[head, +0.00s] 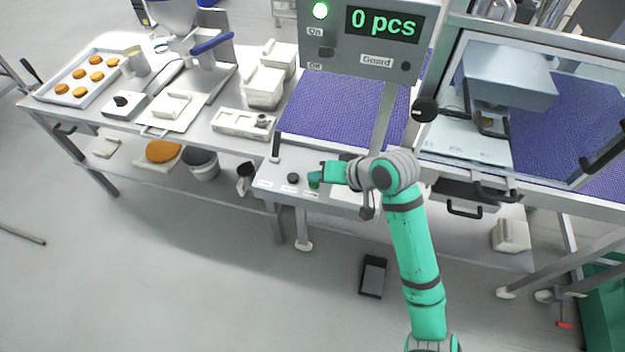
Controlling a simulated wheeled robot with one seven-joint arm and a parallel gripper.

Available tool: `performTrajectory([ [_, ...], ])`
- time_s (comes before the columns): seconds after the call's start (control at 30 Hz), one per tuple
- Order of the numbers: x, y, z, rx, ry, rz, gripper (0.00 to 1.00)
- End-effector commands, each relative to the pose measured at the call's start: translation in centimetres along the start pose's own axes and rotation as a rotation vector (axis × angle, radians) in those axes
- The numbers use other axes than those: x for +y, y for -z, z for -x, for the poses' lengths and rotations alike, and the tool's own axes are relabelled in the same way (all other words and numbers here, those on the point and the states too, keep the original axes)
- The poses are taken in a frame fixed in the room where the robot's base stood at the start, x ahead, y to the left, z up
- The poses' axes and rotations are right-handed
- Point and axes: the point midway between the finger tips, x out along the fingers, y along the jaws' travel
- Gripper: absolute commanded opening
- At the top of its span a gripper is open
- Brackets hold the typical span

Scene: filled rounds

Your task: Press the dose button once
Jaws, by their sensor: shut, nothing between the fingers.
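A green button (314,184) sits on the pale front panel (270,172) of the machine, beside a black knob (293,178). The small labels below them are too small to read, so I cannot tell which one is marked dose. My gripper (317,173) is shut and empty. Its tip is right over the green button in the head view and partly hides it. I cannot tell whether the tip touches the button.
A purple conveyor belt (335,115) lies behind the panel, with a grey post (385,118) rising close to my wrist. A guarded housing (507,80) stands at right. The left table holds a tray (48,92) of round patties and several white containers. A black pedal (373,276) lies on the floor.

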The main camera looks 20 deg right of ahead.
Motion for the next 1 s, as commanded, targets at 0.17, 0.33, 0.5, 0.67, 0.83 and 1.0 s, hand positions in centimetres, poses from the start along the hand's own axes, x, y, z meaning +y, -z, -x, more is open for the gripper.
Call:
performTrajectory([
  [0.17, 0.15, -0.1, -0.13, -0.001, -0.001, -0.001, 0.0],
  [0.33, 0.05, -0.22, -0.38, -0.003, 0.001, 0.002, 0.0],
  [0.5, -0.03, -0.28, -0.5, -0.004, 0.002, 0.004, 0.0],
  [0.67, -0.07, -0.29, -0.51, -0.004, 0.003, 0.004, 0.0],
  [0.83, -0.21, -0.1, -0.28, -0.004, 0.002, 0.004, 0.0],
  [1.0, -0.65, 0.29, 0.26, -0.004, 0.002, 0.005, 0.0],
])
